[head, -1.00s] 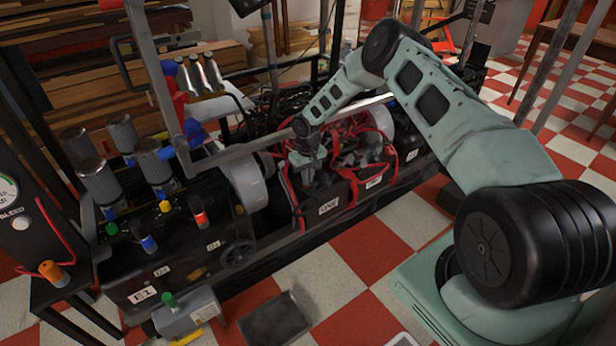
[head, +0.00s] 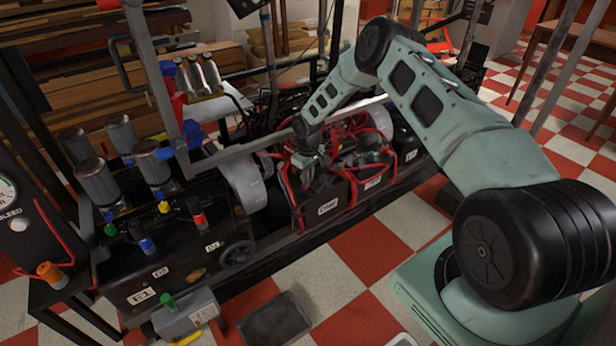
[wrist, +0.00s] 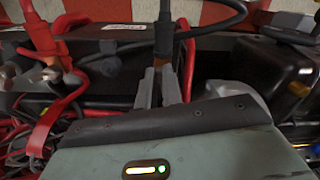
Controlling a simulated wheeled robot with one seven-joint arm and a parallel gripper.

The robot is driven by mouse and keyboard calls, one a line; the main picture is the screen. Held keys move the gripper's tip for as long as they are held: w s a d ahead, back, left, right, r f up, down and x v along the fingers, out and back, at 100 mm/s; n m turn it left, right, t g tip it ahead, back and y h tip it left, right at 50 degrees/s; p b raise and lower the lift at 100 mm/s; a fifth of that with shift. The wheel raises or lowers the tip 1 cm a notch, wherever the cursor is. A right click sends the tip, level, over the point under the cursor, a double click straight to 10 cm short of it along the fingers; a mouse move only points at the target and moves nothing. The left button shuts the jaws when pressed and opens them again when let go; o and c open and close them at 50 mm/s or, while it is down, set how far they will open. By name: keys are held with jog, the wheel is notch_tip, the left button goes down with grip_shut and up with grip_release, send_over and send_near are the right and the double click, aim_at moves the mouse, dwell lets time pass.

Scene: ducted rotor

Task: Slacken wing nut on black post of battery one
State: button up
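Battery one (head: 327,208) is a black box with a white label in the middle of the machine, draped with red cables. In the wrist view its label (wrist: 122,28) shows at the top. My gripper (head: 307,181) points down at the battery's near left side. In the wrist view the grey fingers of my gripper (wrist: 160,85) reach up to the lower end of this terminal, one on either side. I cannot tell whether they touch it. The wing nut is not clearly seen.
A grey rail (head: 240,152) crosses above the machine beside my arm. Black housing with valves (head: 150,245) stands left. The checkered floor in front is mostly clear.

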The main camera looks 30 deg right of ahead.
jog(key=o, duration=0.4)
notch_tip(320, 180, up, 17)
jog(key=shift+r+p, duration=0.2)
jog(key=shift+p, duration=0.9)
